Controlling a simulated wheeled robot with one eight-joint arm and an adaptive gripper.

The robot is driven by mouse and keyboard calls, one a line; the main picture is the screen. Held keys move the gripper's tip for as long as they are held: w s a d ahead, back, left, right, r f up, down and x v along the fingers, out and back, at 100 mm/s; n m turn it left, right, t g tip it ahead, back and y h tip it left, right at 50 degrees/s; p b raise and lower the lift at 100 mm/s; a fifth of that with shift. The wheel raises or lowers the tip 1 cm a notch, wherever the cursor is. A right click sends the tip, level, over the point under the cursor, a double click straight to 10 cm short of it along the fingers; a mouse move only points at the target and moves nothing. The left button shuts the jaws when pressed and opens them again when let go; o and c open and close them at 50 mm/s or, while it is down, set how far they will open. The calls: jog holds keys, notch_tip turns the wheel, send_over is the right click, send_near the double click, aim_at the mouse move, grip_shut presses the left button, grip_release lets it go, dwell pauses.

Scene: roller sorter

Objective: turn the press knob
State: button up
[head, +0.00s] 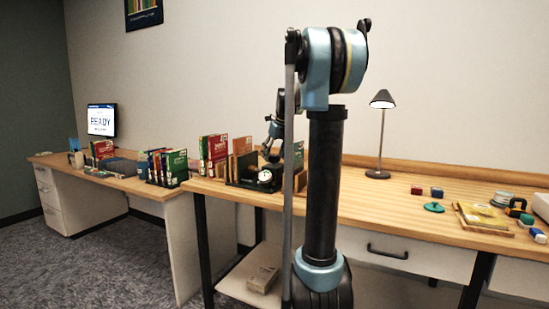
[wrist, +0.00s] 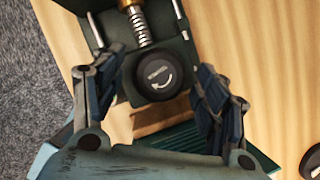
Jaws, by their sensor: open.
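The press knob (wrist: 158,77) is a round black knob with a white turning arrow and small lettering on its face. It sits on the dark green press (wrist: 183,32), just below a coil spring (wrist: 139,30) and a brass part. My gripper (wrist: 146,92) is open, with one finger on each side of the knob and visible gaps between fingers and knob. In the head view my gripper (head: 272,152) is small and partly behind my own arm, above the dark press area on the wooden desk.
The desk (head: 385,205) carries upright books (head: 213,150) left of the press and a lamp (head: 381,135) to the right. A screen (head: 101,120) reading READY stands at far left.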

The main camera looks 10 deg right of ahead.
jog(key=shift+f, duration=0.25)
jog(key=c, duration=1)
jog(key=shift+c, duration=0.2)
jog(key=shift+n, duration=0.4)
